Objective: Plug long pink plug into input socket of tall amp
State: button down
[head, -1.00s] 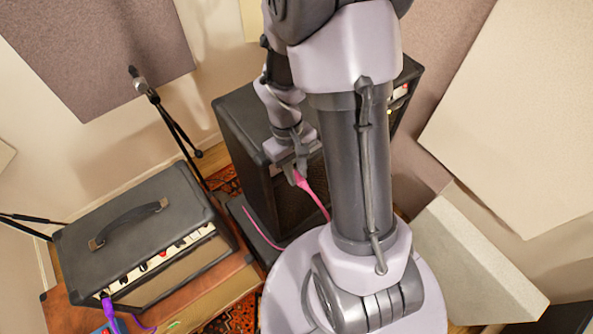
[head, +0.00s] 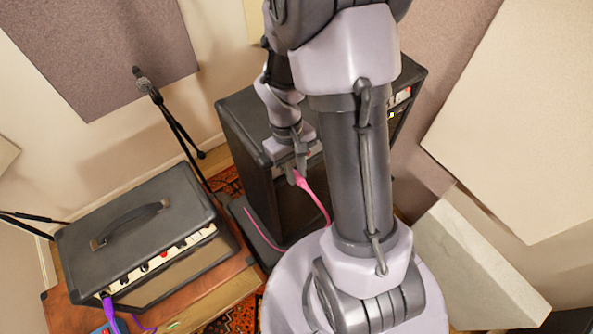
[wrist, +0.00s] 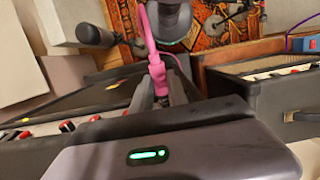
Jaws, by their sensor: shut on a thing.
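My gripper (head: 297,167) is shut on the pink plug (head: 302,183), in front of the tall amp (head: 243,125) near its upper front edge. In the wrist view my gripper (wrist: 160,99) holds the pink plug (wrist: 157,72) between its fingers. The pink cable runs from the plug away toward my base and the floor. The tall amp's panel with red and black knobs (wrist: 67,126) shows at the left of the wrist view. My column hides part of the amp in the head view. The input socket and the plug's tip cannot be made out.
A smaller amp (head: 135,225) with a carry handle stands on a wooden stand at the left, with a purple plug (head: 109,308) at its panel. A microphone stand (head: 175,125) stands behind it. Pale panels (head: 475,260) lean at the right.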

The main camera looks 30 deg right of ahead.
jog(key=shift+w, duration=0.4)
dwell(0.4)
jog(key=c, duration=1.2)
grip_release()
jog(key=p+v, duration=0.2)
jog(key=v, duration=1.5)
jog(key=s+a+f+m+t+b, duration=0.1)
jog(key=s+a+f+t+b, duration=0.1)
jog(key=f+b, duration=0.5)
jog(key=s+a+f+m+t+y+b, duration=0.1)
jog(key=s+a+f+b, duration=0.4)
jog(key=b, duration=0.9)
jog(key=s+a+f+m+t+y+b, duration=0.1)
jog(key=s+a+f+t+b, duration=0.3)
jog(key=f+b, duration=0.6)
jog(key=shift+s+a+m+t+b, duration=0.2)
jog(key=shift+a+m+t+b, duration=0.35)
jog(key=shift+a+m, duration=0.3)
